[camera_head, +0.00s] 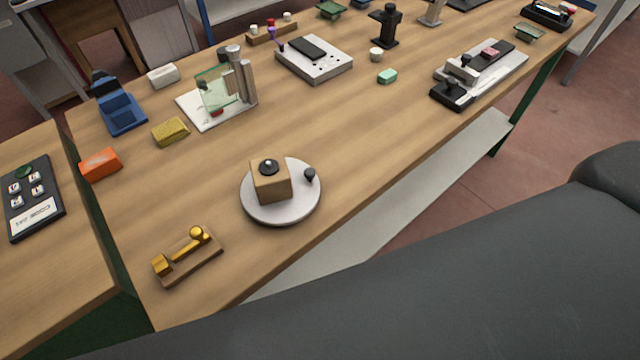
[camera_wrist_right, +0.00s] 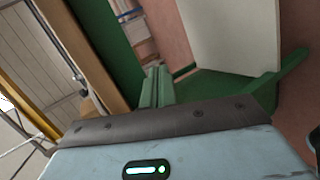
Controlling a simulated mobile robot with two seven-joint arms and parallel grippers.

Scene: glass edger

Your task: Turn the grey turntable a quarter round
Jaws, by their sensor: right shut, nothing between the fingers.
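The grey turntable (camera_head: 256,212) is a round, pale disc on the wooden bench, near its front edge. A wooden block (camera_head: 270,184) with a round black piece on top sits on the disc, left of its middle. A small black knob (camera_head: 310,175) stands near the disc's right rim. My right gripper (camera_wrist_right: 158,88) shows in the right wrist view, with its two green fingers together and nothing between them. It is away from the turntable, which that view does not show. My left gripper is in neither view.
A brass piece on a wooden base (camera_head: 187,256) lies at the front left of the turntable. An orange block (camera_head: 101,164) and a yellow sponge-like block (camera_head: 170,131) lie behind left. A white plate with a metal post (camera_head: 203,118) stands behind. Bench right of the turntable is clear.

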